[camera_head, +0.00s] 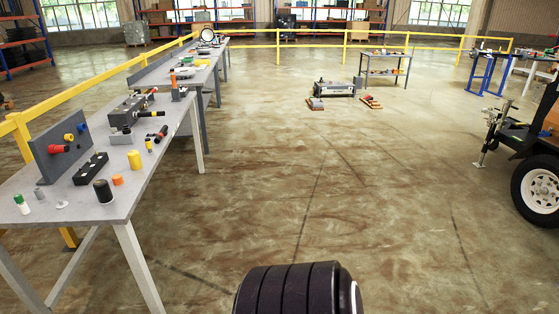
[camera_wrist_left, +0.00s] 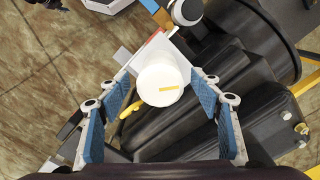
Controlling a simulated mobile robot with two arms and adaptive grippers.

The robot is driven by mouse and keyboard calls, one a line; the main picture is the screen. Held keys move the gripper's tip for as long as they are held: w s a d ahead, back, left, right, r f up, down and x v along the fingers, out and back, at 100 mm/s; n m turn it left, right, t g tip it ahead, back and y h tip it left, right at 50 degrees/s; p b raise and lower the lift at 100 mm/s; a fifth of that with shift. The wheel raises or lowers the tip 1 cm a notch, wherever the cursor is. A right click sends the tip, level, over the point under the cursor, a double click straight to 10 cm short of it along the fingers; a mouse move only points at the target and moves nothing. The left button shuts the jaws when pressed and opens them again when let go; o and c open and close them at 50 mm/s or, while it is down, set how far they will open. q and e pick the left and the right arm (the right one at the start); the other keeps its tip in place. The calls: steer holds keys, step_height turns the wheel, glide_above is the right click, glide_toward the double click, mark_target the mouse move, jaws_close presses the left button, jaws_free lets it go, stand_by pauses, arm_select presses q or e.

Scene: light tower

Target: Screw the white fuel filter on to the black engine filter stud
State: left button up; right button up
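In the left wrist view a white round cylinder with a yellow mark on its end, which looks like the white fuel filter (camera_wrist_left: 160,80), sits between the fingers of my left gripper (camera_wrist_left: 160,88). The blue-padded fingers stand apart on both sides, with a small gap to the cylinder visible on each side. Black rounded machine parts (camera_wrist_left: 215,95) lie behind and to the right of it. I cannot make out the black engine filter stud, nor whether the filter touches anything. Neither gripper shows in the head view. My right gripper is in no view.
In the head view a grey bench (camera_head: 75,205) with several small parts stands at the left, a further bench behind it. A yellow rail (camera_head: 110,75) runs along it. A wheeled trailer (camera_head: 540,150) is at the right.

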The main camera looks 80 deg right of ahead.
arm_select(q)
steer(key=shift+r, duration=0.1)
steer(key=n, duration=0.5)
steer(key=n+b, duration=0.1)
steer(key=n, duration=0.9)
steer(key=shift+b, duration=0.3)
steer(key=n, duration=0.4)
steer(key=shift+n, duration=0.3)
steer(key=n, duration=0.3)
steer(key=shift+n+b, duration=0.4)
steer(key=n, duration=0.3)
steer(key=shift+n, duration=0.3)
steer(key=n, duration=0.4)
steer(key=shift+r+b, duration=0.1)
steer(key=shift+b, duration=0.25)
